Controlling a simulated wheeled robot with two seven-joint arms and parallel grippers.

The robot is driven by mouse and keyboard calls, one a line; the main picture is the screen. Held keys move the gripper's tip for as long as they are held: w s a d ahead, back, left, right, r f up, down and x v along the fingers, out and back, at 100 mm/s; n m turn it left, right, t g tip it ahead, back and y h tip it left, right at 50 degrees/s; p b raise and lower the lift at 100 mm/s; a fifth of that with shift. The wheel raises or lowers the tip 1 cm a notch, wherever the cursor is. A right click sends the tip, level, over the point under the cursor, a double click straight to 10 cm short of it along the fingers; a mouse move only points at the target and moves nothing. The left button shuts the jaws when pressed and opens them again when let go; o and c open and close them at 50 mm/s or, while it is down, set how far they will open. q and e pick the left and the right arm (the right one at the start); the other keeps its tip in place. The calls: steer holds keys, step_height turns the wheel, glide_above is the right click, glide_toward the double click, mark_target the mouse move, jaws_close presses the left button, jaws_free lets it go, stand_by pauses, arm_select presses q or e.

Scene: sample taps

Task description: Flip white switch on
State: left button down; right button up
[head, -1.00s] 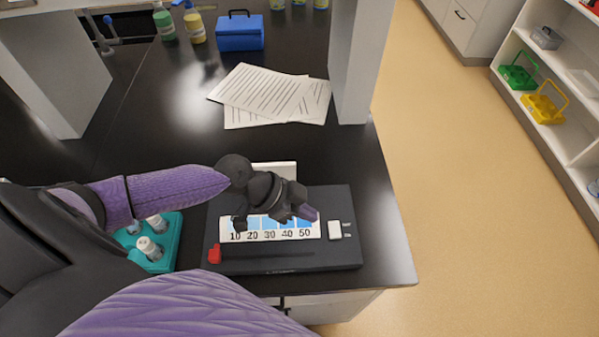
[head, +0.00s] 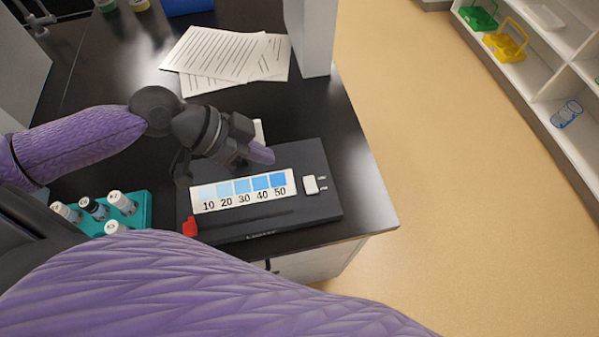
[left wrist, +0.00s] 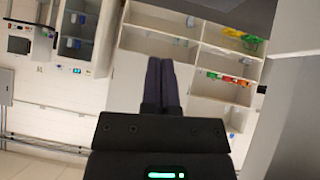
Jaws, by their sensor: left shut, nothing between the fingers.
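The white switch (head: 311,185) sits at the right end of a dark box (head: 285,222) on the black bench, with small markings beside it. A strip of blue shades numbered 10 to 50 (head: 240,192) lies on the box, and a red slider (head: 190,227) is at its front left. My left gripper (head: 262,154) is above the back of the box, up and left of the switch, apart from it. Its fingers are together and empty, also in the left wrist view (left wrist: 160,85). The switch does not show in the left wrist view. My right gripper is not in view.
A teal rack (head: 142,212) with several capped vials stands left of the box. Printed papers (head: 225,52) lie behind, beside a white post (head: 310,40). The bench's right edge is close to the switch. Shelves stand across the floor.

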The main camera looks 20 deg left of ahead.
arm_select(q)
steer(key=b, duration=0.2)
glide_above(314, 189)
steer(key=a, duration=0.2)
steer(key=f, duration=0.6)
steer(key=shift+s+f, duration=0.2)
steer(key=shift+f, duration=0.2)
steer(key=f, duration=0.2)
steer(key=shift+d+f, duration=0.2)
steer(key=shift+f, duration=0.2)
steer(key=shift+s+f, duration=0.15)
steer(key=shift+f, duration=0.6)
steer(key=shift+s+f+b, duration=0.1)
steer(key=shift+f+b, duration=0.25)
steer(key=shift+b, duration=0.1)
steer(key=shift+d, duration=0.1)
